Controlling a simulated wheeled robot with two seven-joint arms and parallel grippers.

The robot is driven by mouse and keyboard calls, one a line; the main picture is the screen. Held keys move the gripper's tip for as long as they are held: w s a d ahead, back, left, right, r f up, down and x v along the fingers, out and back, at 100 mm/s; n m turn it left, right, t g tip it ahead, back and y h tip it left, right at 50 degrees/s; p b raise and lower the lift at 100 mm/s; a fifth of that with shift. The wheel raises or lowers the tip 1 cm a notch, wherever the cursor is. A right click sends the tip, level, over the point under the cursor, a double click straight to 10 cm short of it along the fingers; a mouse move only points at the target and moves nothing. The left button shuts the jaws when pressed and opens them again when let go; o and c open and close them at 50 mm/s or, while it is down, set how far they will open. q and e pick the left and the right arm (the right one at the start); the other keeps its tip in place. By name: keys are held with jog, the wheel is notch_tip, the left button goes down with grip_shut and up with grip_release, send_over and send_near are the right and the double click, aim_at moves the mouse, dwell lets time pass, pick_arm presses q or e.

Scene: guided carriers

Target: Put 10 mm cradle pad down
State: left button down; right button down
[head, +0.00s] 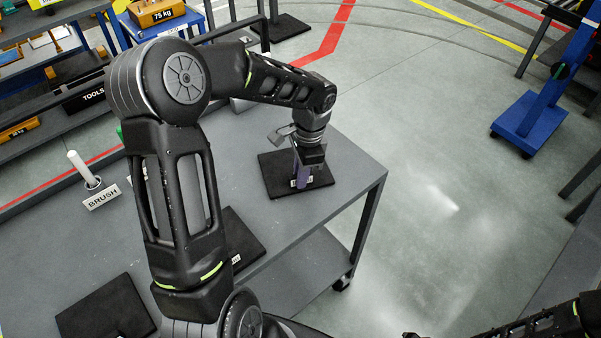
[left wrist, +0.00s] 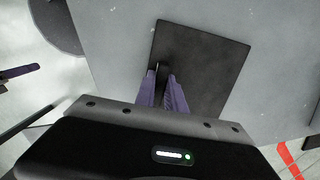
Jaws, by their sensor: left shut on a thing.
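My left gripper (head: 302,182) points down at the far right part of the grey table (head: 345,165). Its purple fingers (left wrist: 163,92) are shut on a small dark piece (left wrist: 161,72), which I take to be the 10 mm cradle pad; the fingers hide much of it. Whether the held piece touches the mat I cannot tell. My right arm shows only at the lower right; its gripper is out of view.
More black mats lie on the table, one at the front left (head: 100,305) and one partly behind my arm (head: 238,240). A blue stand (head: 530,125) is on the floor at the right.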

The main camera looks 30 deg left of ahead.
pick_arm(q)
jog(key=c, duration=1.9)
grip_release()
jog(key=shift+f, duration=0.1)
jog(key=o, duration=0.5)
notch_tip(320, 180, up, 12)
jog(key=w+d+b, duration=0.1)
